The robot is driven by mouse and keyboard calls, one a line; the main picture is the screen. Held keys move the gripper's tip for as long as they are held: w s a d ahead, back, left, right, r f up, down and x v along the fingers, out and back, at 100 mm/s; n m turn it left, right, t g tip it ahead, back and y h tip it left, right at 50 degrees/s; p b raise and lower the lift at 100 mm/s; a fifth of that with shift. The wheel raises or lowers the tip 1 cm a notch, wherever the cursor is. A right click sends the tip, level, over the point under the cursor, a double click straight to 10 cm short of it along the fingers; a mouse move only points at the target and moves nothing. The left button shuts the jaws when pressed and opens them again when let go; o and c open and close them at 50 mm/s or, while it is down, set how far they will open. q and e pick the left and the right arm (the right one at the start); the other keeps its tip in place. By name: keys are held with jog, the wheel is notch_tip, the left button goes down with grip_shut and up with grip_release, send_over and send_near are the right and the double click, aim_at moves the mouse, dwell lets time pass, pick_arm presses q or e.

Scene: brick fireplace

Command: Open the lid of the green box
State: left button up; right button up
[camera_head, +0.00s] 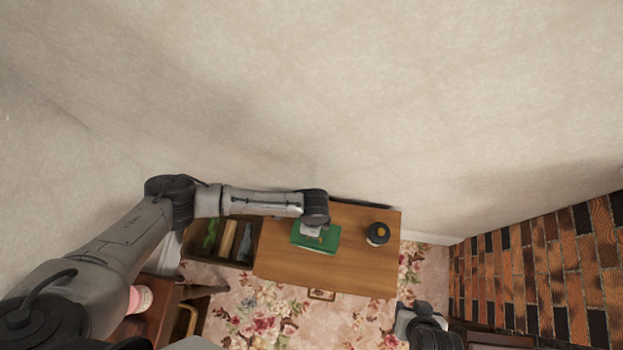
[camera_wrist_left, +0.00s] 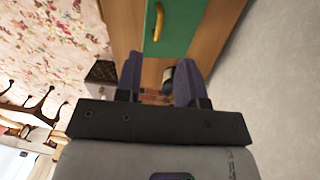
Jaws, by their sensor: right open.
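The green box (camera_head: 322,243) lies on the wooden table, partly covered from above by my left wrist. In the left wrist view a green face of the box (camera_wrist_left: 178,38) carries a gold curved handle (camera_wrist_left: 157,20). My left gripper (camera_wrist_left: 158,78) has its two dark fingers apart with a gap between them, close to the green face. I cannot tell whether a finger touches it. The lid looks closed. My right gripper (camera_head: 404,318) is open at the lower right of the head view, apart from the box and beyond the table's front edge.
The wooden table (camera_head: 345,271) has a dark round container (camera_head: 377,233) to the right of the box. A shelf with books (camera_head: 226,240) stands to the left. A brick fireplace (camera_head: 540,275) is at the right, and a plain wall (camera_head: 330,100) rises behind the table.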

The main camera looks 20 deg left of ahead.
pick_arm(q)
jog(key=f, duration=0.6)
jog(key=s+f+b, duration=0.1)
jog(key=f, duration=0.2)
jog(key=shift+f, duration=0.1)
jog(key=shift+c, duration=0.4)
grip_shut()
